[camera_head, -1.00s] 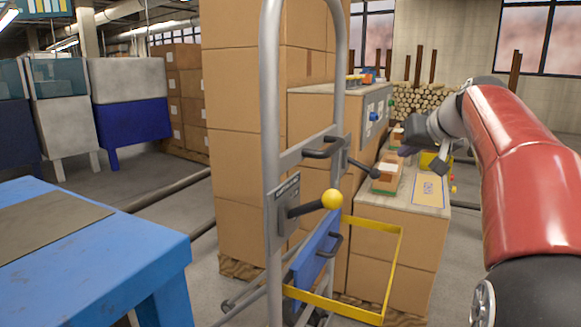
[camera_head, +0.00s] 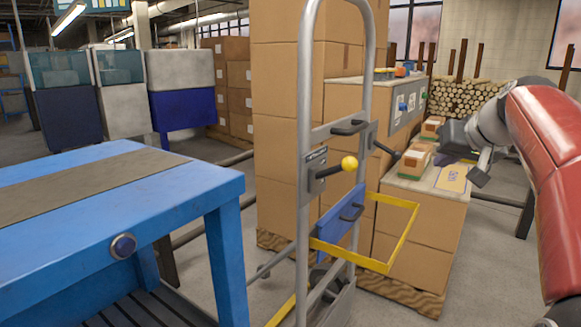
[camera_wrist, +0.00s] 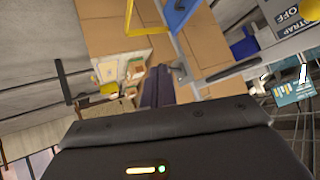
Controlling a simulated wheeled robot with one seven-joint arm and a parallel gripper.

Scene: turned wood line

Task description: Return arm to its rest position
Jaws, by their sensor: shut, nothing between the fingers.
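My red and grey arm reaches in from the right edge of the head view. My gripper (camera_head: 462,165) hangs in the air at the right, in front of the cardboard boxes; its fingers are dark and small there. In the wrist view the dark gripper body fills the bottom, and the fingers (camera_wrist: 157,88) lie close together with nothing between them. Small wooden items with green bases (camera_head: 413,163) sit on the low box stack beyond the gripper.
A grey hand truck (camera_head: 305,130) with a yellow knob and yellow frame (camera_head: 402,238) stands in the middle. A blue table (camera_head: 150,215) is at the left. Tall cardboard boxes (camera_head: 285,120) stand behind the truck. Stacked logs (camera_head: 465,97) are at the back.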

